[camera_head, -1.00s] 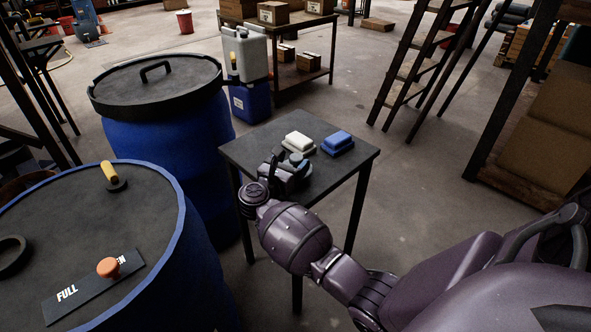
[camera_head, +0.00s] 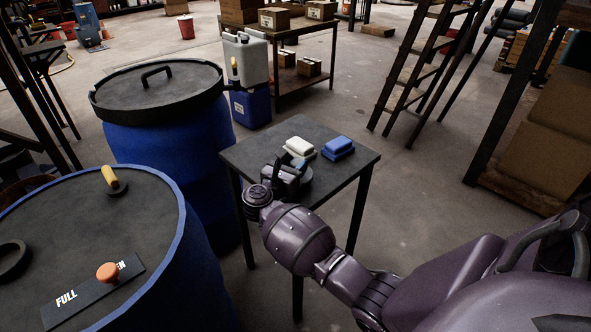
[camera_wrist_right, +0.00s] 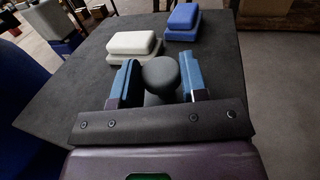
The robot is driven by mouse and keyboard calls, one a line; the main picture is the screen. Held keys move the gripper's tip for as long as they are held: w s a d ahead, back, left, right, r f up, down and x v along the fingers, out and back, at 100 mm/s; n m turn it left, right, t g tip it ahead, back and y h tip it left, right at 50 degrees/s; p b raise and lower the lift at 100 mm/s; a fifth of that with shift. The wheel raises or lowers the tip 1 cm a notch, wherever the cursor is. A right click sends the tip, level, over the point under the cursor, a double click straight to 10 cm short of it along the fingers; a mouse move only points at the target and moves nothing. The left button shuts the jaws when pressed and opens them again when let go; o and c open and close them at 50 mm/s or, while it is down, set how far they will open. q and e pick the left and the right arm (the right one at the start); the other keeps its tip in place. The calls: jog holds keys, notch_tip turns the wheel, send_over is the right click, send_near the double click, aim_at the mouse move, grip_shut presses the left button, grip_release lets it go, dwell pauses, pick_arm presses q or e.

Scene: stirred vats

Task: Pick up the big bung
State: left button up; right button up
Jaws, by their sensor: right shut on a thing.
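The big bung (camera_wrist_right: 160,72) is a dark piece with a rounded top, seen between the fingers in the right wrist view. My right gripper (camera_wrist_right: 160,80) is shut on it, with a blue-padded finger on each side. In the head view my right gripper (camera_head: 291,173) is low over the near part of the small dark table (camera_head: 340,172). There the bung is mostly hidden by the gripper. I cannot tell whether its underside touches the table. My left gripper is not in view.
A white block (camera_head: 299,146) and a blue block (camera_head: 337,147) sit on the table just beyond the gripper. Blue drums stand left of the table: one with a handled lid (camera_head: 160,85), one with a "FULL" plate (camera_head: 80,290).

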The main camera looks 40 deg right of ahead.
aim_at(294, 165)
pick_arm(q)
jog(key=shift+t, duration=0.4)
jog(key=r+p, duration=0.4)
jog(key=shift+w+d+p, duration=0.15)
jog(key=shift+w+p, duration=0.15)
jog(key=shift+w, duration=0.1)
pick_arm(e)
notch_tip(294, 165, up, 20)
